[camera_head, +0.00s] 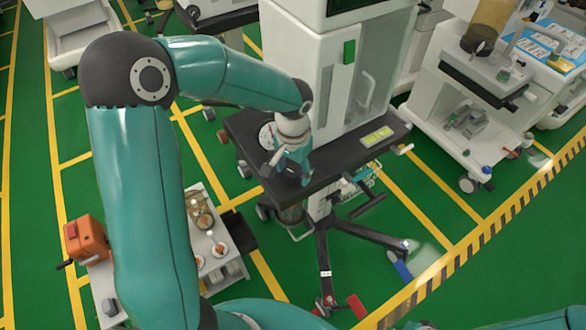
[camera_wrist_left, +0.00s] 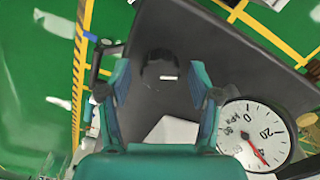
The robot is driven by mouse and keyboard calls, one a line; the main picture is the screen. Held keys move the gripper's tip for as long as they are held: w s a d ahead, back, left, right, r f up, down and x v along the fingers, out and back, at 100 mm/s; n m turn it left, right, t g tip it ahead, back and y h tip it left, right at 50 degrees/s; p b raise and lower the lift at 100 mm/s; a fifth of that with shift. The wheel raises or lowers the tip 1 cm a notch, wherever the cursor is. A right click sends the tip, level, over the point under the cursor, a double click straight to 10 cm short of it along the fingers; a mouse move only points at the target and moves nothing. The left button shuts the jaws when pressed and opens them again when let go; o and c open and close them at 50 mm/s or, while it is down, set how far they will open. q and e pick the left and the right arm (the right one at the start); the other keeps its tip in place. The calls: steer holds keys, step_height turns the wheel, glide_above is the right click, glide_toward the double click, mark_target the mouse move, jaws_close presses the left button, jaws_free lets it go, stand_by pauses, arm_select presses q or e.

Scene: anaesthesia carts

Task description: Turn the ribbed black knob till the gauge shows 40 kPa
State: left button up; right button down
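My left gripper (camera_head: 290,172) is over the black top of the white cart, close to the gauge. In the left wrist view its two fingers (camera_wrist_left: 162,88) stand apart, with the dark round knob (camera_wrist_left: 158,66) between and beyond them. The knob bears a small white mark, and dark gaps show on both sides, so I see no contact. Its ribs cannot be made out. The white gauge (camera_wrist_left: 270,122) is right of the fingers; its red needle points to the lower right, past 20, near where 40 would be. The gauge also shows in the head view (camera_head: 266,136). My right gripper is not in view.
The white cabinet (camera_head: 345,85) rises right behind the gripper. A yellow-green label (camera_head: 376,138) lies on the black shelf's right side. A small table with an orange box (camera_head: 87,240) stands at lower left. More equipment carts (camera_head: 480,140) stand at right.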

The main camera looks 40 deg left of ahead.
mark_target(293, 172)
arm_select(q)
step_height(293, 172, up, 12)
stand_by(0.7)
steer(key=shift+f, duration=0.1)
stand_by(0.3)
